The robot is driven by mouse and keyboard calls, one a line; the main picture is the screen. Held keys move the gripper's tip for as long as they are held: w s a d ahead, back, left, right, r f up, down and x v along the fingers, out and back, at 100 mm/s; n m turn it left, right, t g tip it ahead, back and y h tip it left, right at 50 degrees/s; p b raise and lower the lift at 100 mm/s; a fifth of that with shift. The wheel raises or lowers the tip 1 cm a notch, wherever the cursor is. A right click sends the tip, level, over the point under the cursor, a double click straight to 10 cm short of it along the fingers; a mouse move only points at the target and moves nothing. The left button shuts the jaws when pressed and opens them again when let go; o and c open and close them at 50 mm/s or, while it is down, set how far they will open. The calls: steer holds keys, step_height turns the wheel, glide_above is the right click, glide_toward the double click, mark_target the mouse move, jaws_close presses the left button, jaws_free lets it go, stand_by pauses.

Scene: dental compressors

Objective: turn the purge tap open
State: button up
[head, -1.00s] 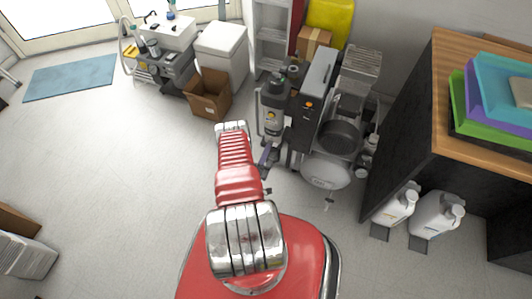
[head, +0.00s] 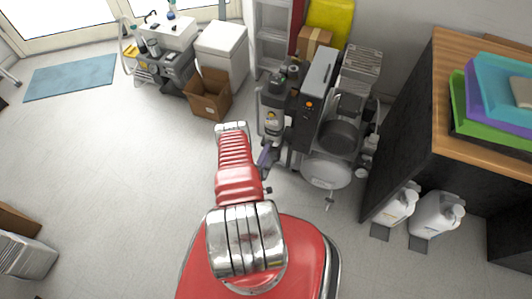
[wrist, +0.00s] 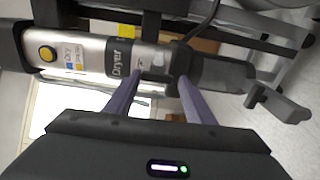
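The dryer (wrist: 92,55) is a silver cylinder labelled "Dryer" with a yellow button, lying across the wrist view with its lower end to the right. In the head view it stands upright beside the compressor (head: 340,135). A grey lever-like part (wrist: 280,102), which looks like the purge tap, shows at the right of the dryer's dark lower end in the wrist view. I cannot make out its turn clearly. My gripper (wrist: 158,85) has its two purple-grey fingers apart, over the dryer's lower part and left of the lever. Nothing is visibly held. In the head view my gripper (head: 265,155) is beside the dryer's foot.
A dark control box (head: 314,95) with an orange light stands right of the dryer. An open cardboard box (head: 208,95) is on the floor to the left. White jugs (head: 436,214) stand by the wooden-topped cabinet (head: 470,100).

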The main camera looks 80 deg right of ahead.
steer(key=shift+o, duration=1.2)
steer(key=shift+d+r, duration=0.1)
steer(key=w+a, duration=0.1)
steer(key=a, duration=1.2)
steer(key=shift+w+a, duration=0.15)
steer(key=shift+a, duration=0.2)
